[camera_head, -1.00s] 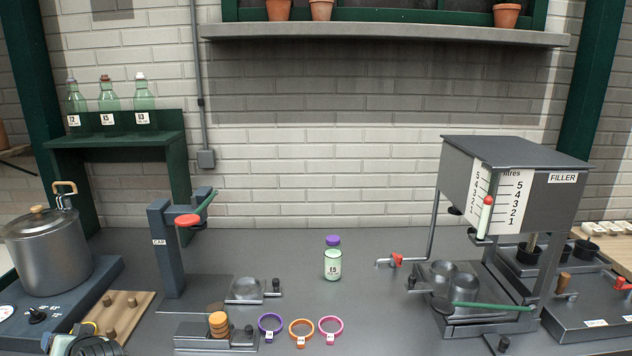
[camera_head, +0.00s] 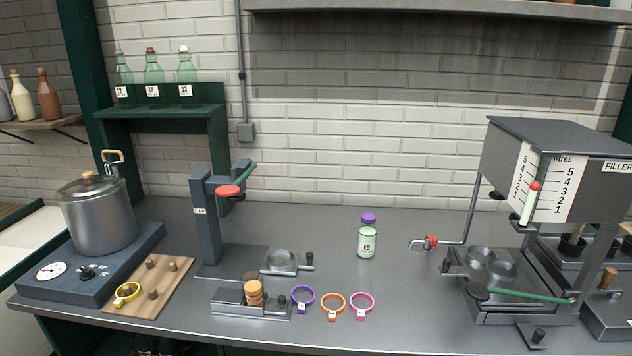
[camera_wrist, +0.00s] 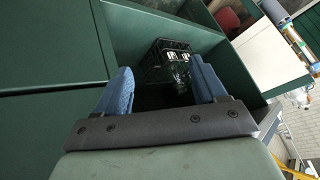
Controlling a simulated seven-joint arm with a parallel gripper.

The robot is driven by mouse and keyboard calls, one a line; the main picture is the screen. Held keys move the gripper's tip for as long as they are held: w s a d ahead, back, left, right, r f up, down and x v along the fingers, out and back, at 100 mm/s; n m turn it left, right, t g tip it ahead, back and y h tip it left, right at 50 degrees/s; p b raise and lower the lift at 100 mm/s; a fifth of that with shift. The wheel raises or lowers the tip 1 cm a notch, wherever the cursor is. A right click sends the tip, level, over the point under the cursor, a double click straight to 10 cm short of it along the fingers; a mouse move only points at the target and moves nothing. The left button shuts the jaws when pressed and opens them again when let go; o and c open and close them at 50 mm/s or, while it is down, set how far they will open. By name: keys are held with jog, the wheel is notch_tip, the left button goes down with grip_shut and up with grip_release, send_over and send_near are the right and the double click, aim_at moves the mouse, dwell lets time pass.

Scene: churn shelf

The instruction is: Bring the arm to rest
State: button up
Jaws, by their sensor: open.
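My gripper (camera_wrist: 160,92) shows only in the wrist view. Its two blue fingers are apart with nothing between them. Beyond the fingers is a dark crate (camera_wrist: 168,65) with a few pale-labelled items in it, standing in a green recess. The head view shows no part of the gripper. There, a small jar with a purple lid (camera_head: 367,236) stands upright on the grey bench (camera_head: 395,305), apart from the capper (camera_head: 207,225) and the filler (camera_head: 555,175).
A lidded pot (camera_head: 97,215) stands on a heater at the left. A wooden peg board (camera_head: 150,285) holds a yellow ring. Purple, orange and pink rings (camera_head: 332,306) lie near the front. Green bottles (camera_head: 153,78) stand on a shelf. Green panels (camera_wrist: 50,50) surround the gripper's left side.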

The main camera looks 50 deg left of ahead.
jog(key=w+d+f+n+h, duration=0.1)
jog(key=w+d+f+h, duration=0.2)
jog(key=w+d+f, duration=0.5)
jog(key=w+d+f+n+h, duration=0.1)
jog(key=w+d+f+h, duration=0.1)
jog(key=w+d+f, duration=0.6)
jog(key=w+d+f+m+h, duration=0.1)
jog(key=w+d+f+m, duration=0.15)
jog(key=d, duration=0.65)
jog(key=w+d+f+m+h, duration=0.15)
jog(key=w+d, duration=0.25)
jog(key=d, duration=0.5)
jog(key=w+d+f+m+h, duration=0.1)
jog(key=w+d+f, duration=0.25)
jog(key=d, duration=0.45)
jog(key=d+f+m+g, duration=0.1)
jog(key=d+f+m, duration=0.15)
jog(key=d, duration=0.85)
jog(key=d+f+m+g, duration=0.15)
jog(key=d+m, duration=0.25)
jog(key=d, duration=0.6)
jog(key=s+d+f+m+g+y, duration=0.1)
jog(key=s+d+f+m+g, duration=0.1)
jog(key=s+d+m, duration=0.5)
jog(key=s+d, duration=0.3)
jog(key=d, duration=0.4)
jog(key=shift+s+d, duration=0.15)
jog(key=shift+s, duration=0.05)
